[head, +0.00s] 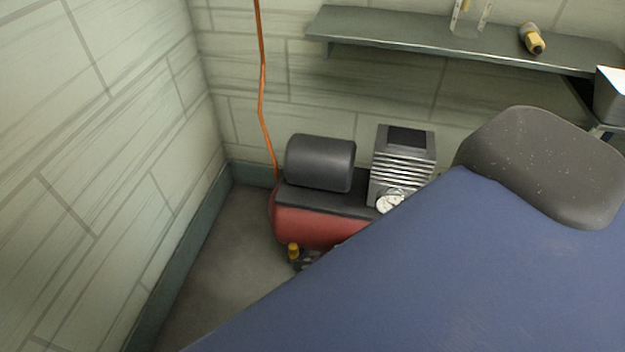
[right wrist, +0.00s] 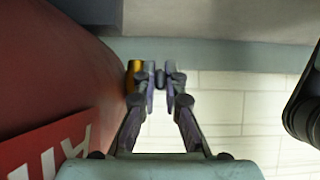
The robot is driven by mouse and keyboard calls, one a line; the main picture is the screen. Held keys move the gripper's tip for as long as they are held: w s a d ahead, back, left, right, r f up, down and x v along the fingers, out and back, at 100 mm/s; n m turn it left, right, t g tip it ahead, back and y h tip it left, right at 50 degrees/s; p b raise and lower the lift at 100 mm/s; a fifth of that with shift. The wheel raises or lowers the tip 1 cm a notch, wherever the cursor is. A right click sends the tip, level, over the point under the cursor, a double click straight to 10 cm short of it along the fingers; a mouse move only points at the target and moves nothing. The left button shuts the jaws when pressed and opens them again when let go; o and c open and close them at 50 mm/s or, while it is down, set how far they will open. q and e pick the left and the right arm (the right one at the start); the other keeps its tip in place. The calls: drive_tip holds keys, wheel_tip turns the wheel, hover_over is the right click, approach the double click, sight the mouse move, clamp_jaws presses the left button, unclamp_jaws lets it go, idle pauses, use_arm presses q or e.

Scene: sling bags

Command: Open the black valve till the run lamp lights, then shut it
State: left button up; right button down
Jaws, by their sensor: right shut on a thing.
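A red compressor tank (head: 318,226) stands on the floor near the corner in the head view, and fills the left of the right wrist view (right wrist: 50,70). My right gripper (head: 306,262) is low at the tank's front end, small and partly hidden. In the right wrist view its fingers (right wrist: 160,80) are shut on a small dark piece, the black valve (right wrist: 160,77), which mostly hides between the fingertips. A yellow fitting (head: 293,250) sits just beside them, also in the right wrist view (right wrist: 133,78). I cannot tell whether it is the run lamp or lit. My left gripper is not in view.
A black motor (head: 320,163), a ribbed pump head (head: 402,165) and a white gauge (head: 390,201) sit on the tank. An orange pipe (head: 262,90) runs up the wall. A shelf (head: 400,40) hangs behind. Floor (head: 225,255) left of the tank is clear.

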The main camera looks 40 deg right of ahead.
drive_tip(key=shift+a, duration=0.3)
drive_tip(key=c, duration=1.6)
unclamp_jaws()
drive_tip(key=shift+o, duration=0.8)
drive_tip(key=shift+d, duration=0.15)
drive_tip(key=shift+d, duration=0.1)
